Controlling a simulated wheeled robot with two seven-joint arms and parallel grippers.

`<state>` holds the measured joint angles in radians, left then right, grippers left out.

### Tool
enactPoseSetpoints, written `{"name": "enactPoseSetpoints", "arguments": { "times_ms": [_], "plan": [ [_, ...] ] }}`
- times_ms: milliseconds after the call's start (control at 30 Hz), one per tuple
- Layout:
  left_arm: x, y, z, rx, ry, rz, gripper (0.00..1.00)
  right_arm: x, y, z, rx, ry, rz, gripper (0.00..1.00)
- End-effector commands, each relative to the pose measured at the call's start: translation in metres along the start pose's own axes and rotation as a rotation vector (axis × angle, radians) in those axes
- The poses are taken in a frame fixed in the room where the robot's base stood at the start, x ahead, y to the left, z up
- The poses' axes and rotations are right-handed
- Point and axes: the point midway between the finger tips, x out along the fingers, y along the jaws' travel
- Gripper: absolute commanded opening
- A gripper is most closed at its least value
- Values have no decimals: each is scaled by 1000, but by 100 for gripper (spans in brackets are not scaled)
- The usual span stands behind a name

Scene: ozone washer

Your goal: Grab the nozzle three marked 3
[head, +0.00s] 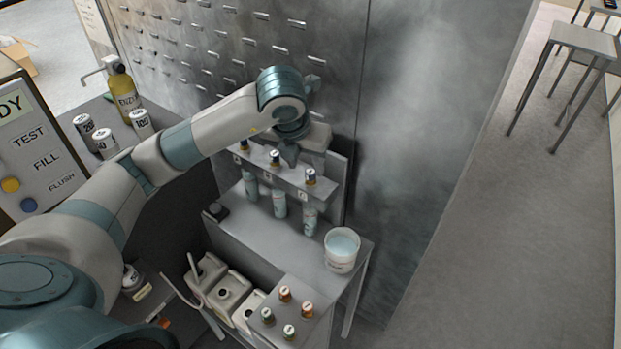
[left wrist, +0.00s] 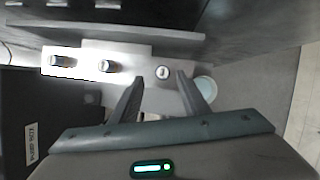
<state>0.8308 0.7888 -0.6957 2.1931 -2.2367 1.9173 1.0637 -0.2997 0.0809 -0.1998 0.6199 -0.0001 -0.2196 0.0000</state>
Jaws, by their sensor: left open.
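Three nozzles stand in a row in a grey rack, with dark tops above its ledge and pale bodies below: left (head: 243,145), middle (head: 275,157) and right (head: 310,176). The number tags under them are too small to read surely, so I cannot tell which is marked 3. My left gripper (head: 289,153) is above and behind the rack, between the middle and right nozzles in the head view. In the left wrist view its open fingers (left wrist: 159,80) point toward the right nozzle (left wrist: 162,72), which shows between the tips, apart from them. My right gripper is not in view.
A white bucket of water (head: 342,250) stands on the bench (head: 270,245) right of the rack. Several small capped vials (head: 285,294) are on a lower stand in front, beside white jugs (head: 228,292). A slotted metal wall (head: 270,40) rises close behind the rack.

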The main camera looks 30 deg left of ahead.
Motion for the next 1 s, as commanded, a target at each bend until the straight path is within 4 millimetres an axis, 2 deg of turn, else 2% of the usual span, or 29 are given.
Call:
{"name": "enactPoseSetpoints", "arguments": {
  "times_ms": [133, 367, 867, 1000],
  "plan": [
    [14, -4, -1, -1, 5, 1, 42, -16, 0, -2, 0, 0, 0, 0],
    [39, -5, -2, 0, 3, 1, 42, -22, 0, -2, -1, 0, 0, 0],
    [41, -5, -1, 0, 0, 0, 42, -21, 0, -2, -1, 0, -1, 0],
    [40, -5, -1, 0, 0, 0, 8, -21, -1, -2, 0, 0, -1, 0]
  ]
}}
